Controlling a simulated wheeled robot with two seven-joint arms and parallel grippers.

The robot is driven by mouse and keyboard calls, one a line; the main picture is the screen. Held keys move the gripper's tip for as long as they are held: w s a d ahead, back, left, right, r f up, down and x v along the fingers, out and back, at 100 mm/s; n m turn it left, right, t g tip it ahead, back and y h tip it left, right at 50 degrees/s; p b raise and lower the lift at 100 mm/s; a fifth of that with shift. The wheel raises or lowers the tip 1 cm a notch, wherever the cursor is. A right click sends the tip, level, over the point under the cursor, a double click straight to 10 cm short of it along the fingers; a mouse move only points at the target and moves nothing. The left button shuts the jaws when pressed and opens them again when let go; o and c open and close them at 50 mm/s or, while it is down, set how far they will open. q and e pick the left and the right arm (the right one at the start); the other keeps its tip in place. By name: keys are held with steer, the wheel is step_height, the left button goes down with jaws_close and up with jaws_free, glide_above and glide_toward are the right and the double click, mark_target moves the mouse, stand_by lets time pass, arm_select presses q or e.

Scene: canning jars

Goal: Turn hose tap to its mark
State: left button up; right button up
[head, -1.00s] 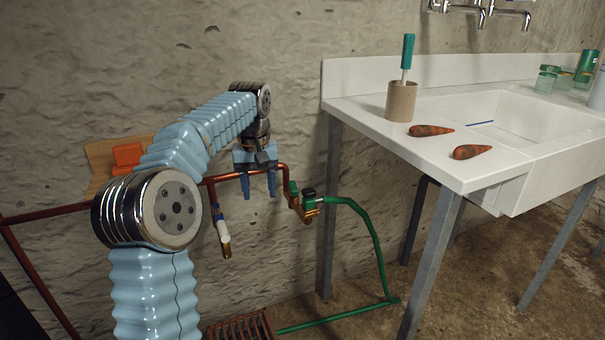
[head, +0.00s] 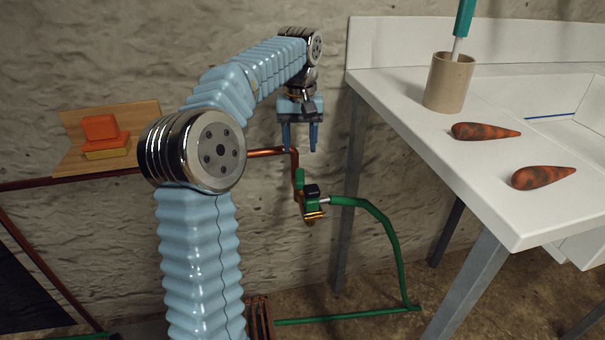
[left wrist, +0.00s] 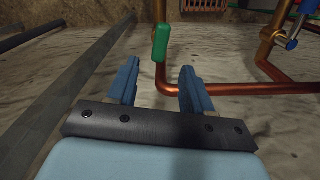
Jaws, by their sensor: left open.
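The hose tap (head: 312,206) is a small brass and green fitting with a black cap, at the end of the copper pipe. Its green lever (head: 299,178) stands upright beside the pipe. In the left wrist view the green lever (left wrist: 161,42) shows beyond and between my fingers. My left gripper (head: 300,140) is open, with blue fingers pointing down, above the tap in the head view. It also shows in the left wrist view (left wrist: 159,75), with nothing between its fingers. I cannot make out a mark on the tap. My right gripper is not in view.
A copper pipe (head: 266,151) runs along the rough wall. A green hose (head: 385,235) goes from the tap to the floor. A white sink table (head: 500,205) at right holds a cardboard cup (head: 449,85) and two carrots. A wooden shelf (head: 75,158) with orange and yellow blocks is at left.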

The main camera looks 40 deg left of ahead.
mark_target(300, 175)
arm_select(q)
step_height(300, 175, down, 9)
steer(key=shift+r+b, duration=0.1)
steer(key=shift+b, duration=0.7)
steer(key=shift+c, duration=0.4)
jaws_close()
